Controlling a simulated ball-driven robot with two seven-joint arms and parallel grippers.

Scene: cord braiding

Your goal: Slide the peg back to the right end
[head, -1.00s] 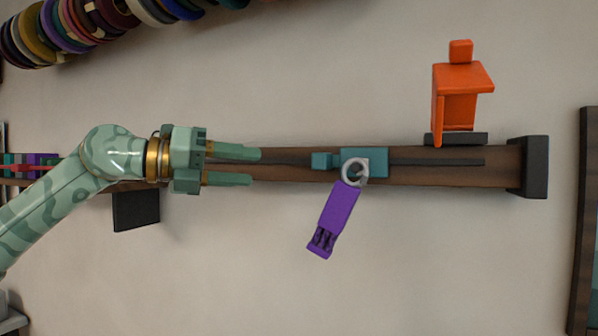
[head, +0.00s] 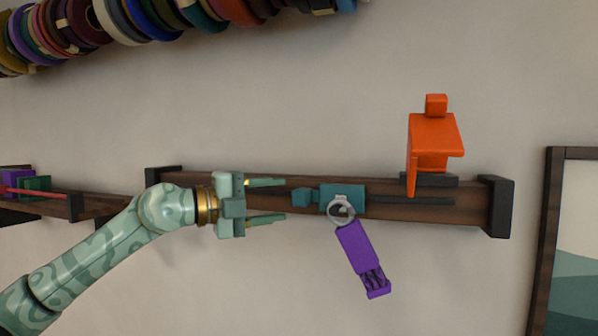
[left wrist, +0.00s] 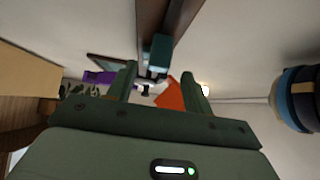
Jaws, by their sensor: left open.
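The peg is a teal block (head: 342,196) with a smaller teal knob (head: 302,197) on its left side. It sits near the middle of the slot in a long brown rail (head: 400,212). A grey ring (head: 340,211) hangs at the block, with a purple tag (head: 358,247) below it, tilted down to the right. My left gripper (head: 284,199) is open and empty, its fingers pointing right, just left of the knob. In the left wrist view the teal block (left wrist: 160,50) shows ahead, beyond and between the fingertips. My right gripper is not in view.
Dark end blocks (head: 497,206) cap the rail. An orange piece (head: 433,140) stands on a dark base (head: 430,181) at the rail's right part. The slot right of the peg looks clear. Ribbon rolls (head: 120,15) line the top; a framed picture (head: 550,230) hangs at right.

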